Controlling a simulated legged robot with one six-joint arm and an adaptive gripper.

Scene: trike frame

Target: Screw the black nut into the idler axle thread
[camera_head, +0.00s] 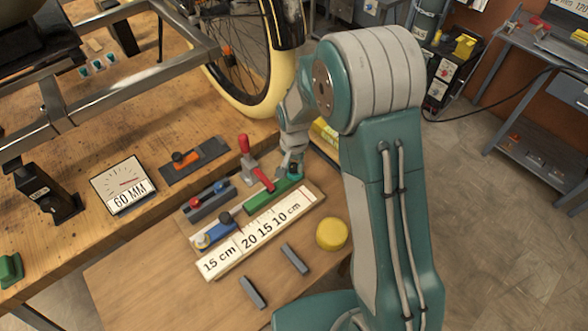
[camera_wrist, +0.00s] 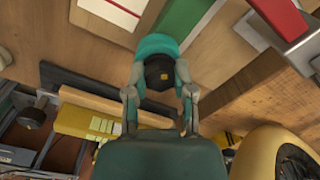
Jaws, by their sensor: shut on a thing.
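My gripper (camera_head: 292,160) is low over the right end of the green block on the bench fixture. In the wrist view, the fingers of my gripper (camera_wrist: 159,98) are closed on both sides of a small black nut (camera_wrist: 158,73). A teal rounded piece (camera_wrist: 155,46) shows directly beyond the nut; I cannot tell whether they are joined. In the head view, only a small dark and teal patch shows at the fingertips. I cannot make out the idler axle thread in either view. The trike frame (camera_head: 135,82) stands at the upper left, with a yellow-tyred wheel (camera_head: 245,100).
A red-handled clamp (camera_head: 246,150), green block (camera_head: 270,196) and white ruler strip (camera_head: 262,232) crowd the fixture. A yellow disc (camera_head: 332,234) and two grey bars (camera_head: 253,292) lie nearer. A gauge marked 60 MM (camera_head: 123,184) is left. Bare wood shows at lower left.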

